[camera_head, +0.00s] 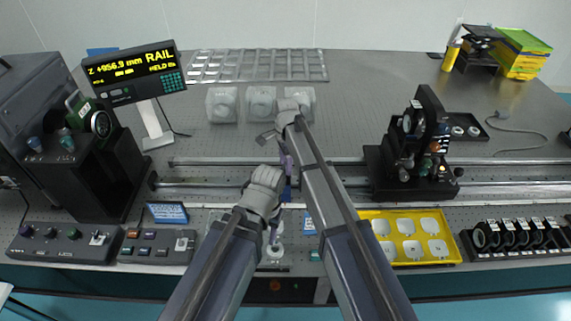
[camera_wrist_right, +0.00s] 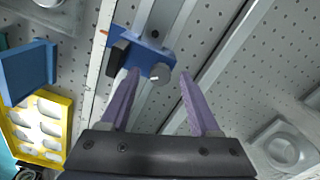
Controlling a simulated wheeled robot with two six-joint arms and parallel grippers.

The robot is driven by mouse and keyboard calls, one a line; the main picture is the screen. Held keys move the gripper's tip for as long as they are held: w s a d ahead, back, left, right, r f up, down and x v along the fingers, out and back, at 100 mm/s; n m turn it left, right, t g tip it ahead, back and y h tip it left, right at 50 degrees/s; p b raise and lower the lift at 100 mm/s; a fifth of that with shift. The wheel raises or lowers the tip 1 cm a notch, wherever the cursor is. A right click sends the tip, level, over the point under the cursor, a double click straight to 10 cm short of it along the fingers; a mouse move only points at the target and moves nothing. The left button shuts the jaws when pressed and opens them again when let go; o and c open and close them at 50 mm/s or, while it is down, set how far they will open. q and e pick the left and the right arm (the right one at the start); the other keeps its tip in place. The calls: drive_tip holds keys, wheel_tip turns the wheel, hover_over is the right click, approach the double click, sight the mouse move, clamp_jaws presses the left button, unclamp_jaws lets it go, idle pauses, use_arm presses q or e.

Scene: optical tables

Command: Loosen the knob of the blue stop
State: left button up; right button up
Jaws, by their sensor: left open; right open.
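The blue stop (camera_wrist_right: 138,50) sits on a rail in the right wrist view, with a round grey knob (camera_wrist_right: 161,75) on its side. My right gripper (camera_wrist_right: 160,88) is open, its two purple fingers spread to either side of the knob with gaps; neither visibly grips it. In the head view the blue stop (camera_head: 287,191) is a small patch between my arms, mostly hidden. My right gripper (camera_head: 287,162) reaches down above it. My left gripper (camera_head: 273,232) is open, lower and nearer the front edge; its fingertips are hard to make out.
Two long rails (camera_head: 330,185) cross the table. A black optics assembly (camera_head: 420,160) stands on them at right. A yellow tray (camera_head: 452,250) lies in front; a row of black mounts (camera_head: 515,235) is beside it. White blocks (camera_head: 222,105) stand behind. A rail readout (camera_head: 133,75) stands at left.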

use_arm(q)
drive_tip(key=shift+r, duration=0.1)
use_arm(e)
drive_tip(key=shift+r, duration=0.1)
wheel_tip(320, 180, up, 8)
drive_tip(key=p, duration=0.8)
use_arm(q)
wheel_tip(320, 180, up, 8)
drive_tip(key=shift+f, duration=0.2)
use_arm(e)
drive_tip(key=shift+f, duration=0.2)
drive_tip(key=s+d+n, duration=1.4)
drive_tip(key=s+d, duration=0.3)
drive_tip(key=s, duration=0.5)
drive_tip(key=s+a+n+h, duration=0.1)
drive_tip(key=s+a+n, duration=0.2)
drive_tip(key=a, duration=0.8)
drive_tip(key=shift+s+n, duration=0.4)
drive_tip(key=shift+s, duration=0.5)
